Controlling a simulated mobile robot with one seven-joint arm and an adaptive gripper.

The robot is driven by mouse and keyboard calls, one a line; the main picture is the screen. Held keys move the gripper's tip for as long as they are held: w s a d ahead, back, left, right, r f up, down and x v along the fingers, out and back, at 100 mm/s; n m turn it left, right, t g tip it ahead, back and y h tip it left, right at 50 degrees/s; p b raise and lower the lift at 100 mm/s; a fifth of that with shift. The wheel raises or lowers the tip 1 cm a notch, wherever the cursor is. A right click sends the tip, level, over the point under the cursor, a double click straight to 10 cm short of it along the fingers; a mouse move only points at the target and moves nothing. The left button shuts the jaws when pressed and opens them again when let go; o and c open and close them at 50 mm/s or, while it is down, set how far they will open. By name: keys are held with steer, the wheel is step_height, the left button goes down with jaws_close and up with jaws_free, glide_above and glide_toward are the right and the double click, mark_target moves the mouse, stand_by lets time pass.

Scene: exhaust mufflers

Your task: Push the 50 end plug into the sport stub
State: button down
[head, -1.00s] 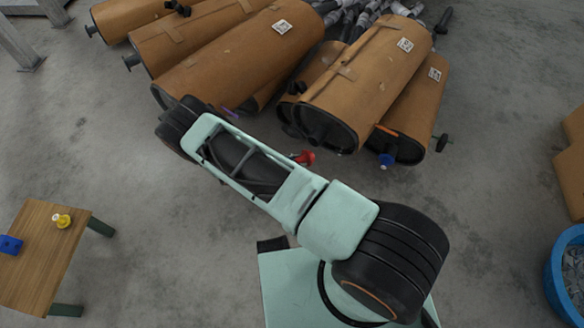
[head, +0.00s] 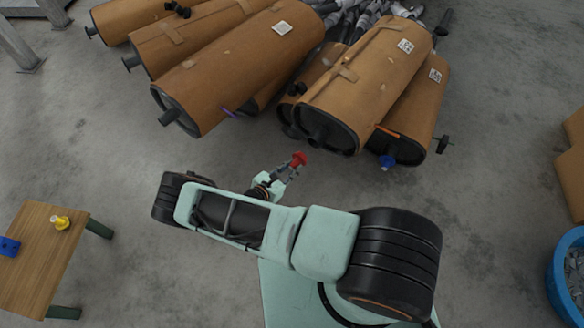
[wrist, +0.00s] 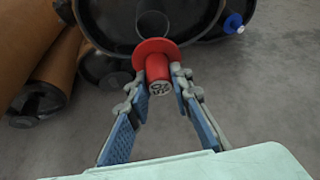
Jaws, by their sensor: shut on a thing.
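My gripper (head: 287,171) is shut on a red flanged plug (head: 299,159), the 50 end plug. In the wrist view the plug (wrist: 157,68) sits between the fingertips (wrist: 158,82), its marked end facing the camera and its wide flange facing away. Just past the flange is an open dark pipe stub (wrist: 152,24) on a muffler's black end cap, likely the sport stub; no name is readable. In the head view that stub (head: 318,137) is on the front of the upper muffler (head: 365,75). The plug looks apart from it in the head view; the flange hides part of the wrist view.
A blue plug (head: 387,161) sits at the lower right muffler's end. More brown mufflers (head: 235,70) lie at left. A wooden table (head: 35,265) at lower left holds a yellow plug (head: 60,222) and a blue part (head: 9,246). A blue bin (head: 562,265) stands at right.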

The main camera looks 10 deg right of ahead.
mark_target(299, 159)
steer(key=shift+w+d+b, duration=0.3)
steer(key=shift+w+d, duration=1.7)
steer(key=shift+d, duration=0.05)
steer(key=shift+w+d+b, duration=0.4)
steer(key=shift+w+d, duration=0.6)
steer(key=shift+d, duration=0.05)
stand_by(0.7)
steer(key=c, duration=1.7)
jaws_free()
steer(key=shift+o, duration=0.2)
steer(key=shift+a, duration=0.1)
steer(key=v, duration=1.2)
steer(key=shift+f, duration=0.1)
